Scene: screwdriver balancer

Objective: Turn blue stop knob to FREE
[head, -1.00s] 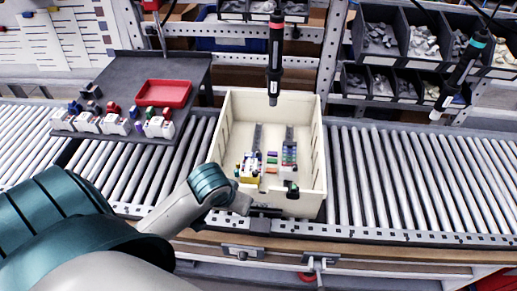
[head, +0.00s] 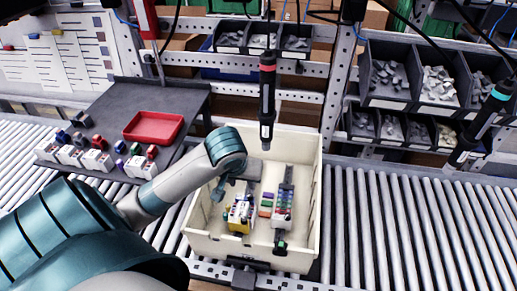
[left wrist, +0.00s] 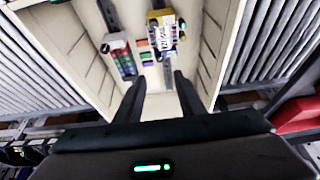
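I cannot single out the blue stop knob for certain. A small blue-topped piece (head: 62,136) stands in a row of white modules on the dark shelf at the left. In the cream bin (head: 312,190), a yellow-and-white module (head: 241,214) and a module with coloured blocks (head: 284,209) sit on rails. They also show in the left wrist view: the yellow one (left wrist: 164,32) and the coloured one (left wrist: 119,52). My left gripper (left wrist: 159,82) is open, its dark fingers apart and nothing visible between them, over the bin. My right gripper is not in view.
The bin stands on a roller conveyor (head: 400,225), with free rollers to its right. A black-and-red screwdriver (head: 267,100) hangs over the bin's back; a teal-banded one (head: 483,122) hangs at right. A red tray (head: 153,127) lies on the dark shelf. Parts bins stand behind.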

